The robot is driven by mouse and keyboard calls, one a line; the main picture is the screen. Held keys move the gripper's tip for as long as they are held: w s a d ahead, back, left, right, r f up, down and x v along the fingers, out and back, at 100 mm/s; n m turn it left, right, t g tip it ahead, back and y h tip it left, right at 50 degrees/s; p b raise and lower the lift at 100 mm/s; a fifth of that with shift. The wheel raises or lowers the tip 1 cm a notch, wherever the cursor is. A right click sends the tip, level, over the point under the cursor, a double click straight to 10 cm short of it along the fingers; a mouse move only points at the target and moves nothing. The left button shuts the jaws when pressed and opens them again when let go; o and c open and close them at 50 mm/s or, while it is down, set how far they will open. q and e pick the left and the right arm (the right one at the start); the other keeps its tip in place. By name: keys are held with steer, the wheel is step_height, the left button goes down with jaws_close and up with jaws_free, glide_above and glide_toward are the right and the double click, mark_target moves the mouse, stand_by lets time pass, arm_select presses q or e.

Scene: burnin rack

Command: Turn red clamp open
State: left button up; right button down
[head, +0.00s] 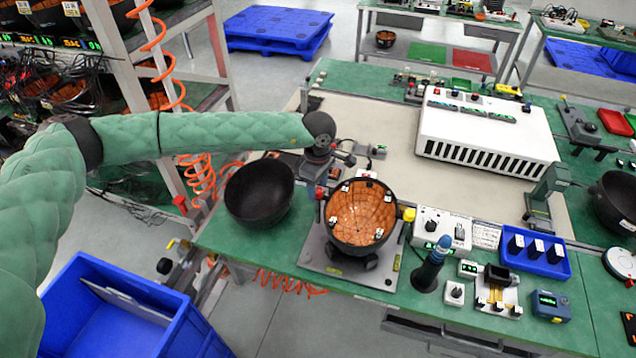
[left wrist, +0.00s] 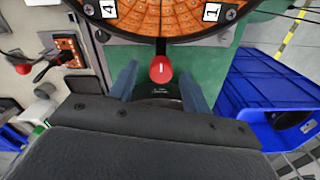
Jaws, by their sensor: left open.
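The red clamp (head: 320,192) shows as a small red tip at the left edge of the fixture plate (head: 335,262), beside the round black bowl with an orange tiled inside (head: 362,212). In the left wrist view the red clamp (left wrist: 161,70) stands between my two fingers, just below the bowl's dark rim (left wrist: 150,42). My left gripper (head: 318,178) reaches down at the bowl's upper left; it also shows in the left wrist view (left wrist: 160,84). It is open, with a finger on each side of the clamp. Contact cannot be told. My right gripper is out of view.
An empty black bowl (head: 259,192) sits left of the fixture, close to my gripper. A yellow clamp (head: 408,214) is at the fixture's right. A white control box (head: 441,231) and dark blue-tipped tool (head: 432,262) stand further right. A blue bin (head: 120,312) is on the floor.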

arm_select(q)
steer(key=shift+f, duration=0.35)
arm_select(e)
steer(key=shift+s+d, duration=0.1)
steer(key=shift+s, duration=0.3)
arm_select(q)
steer(key=c, duration=1)
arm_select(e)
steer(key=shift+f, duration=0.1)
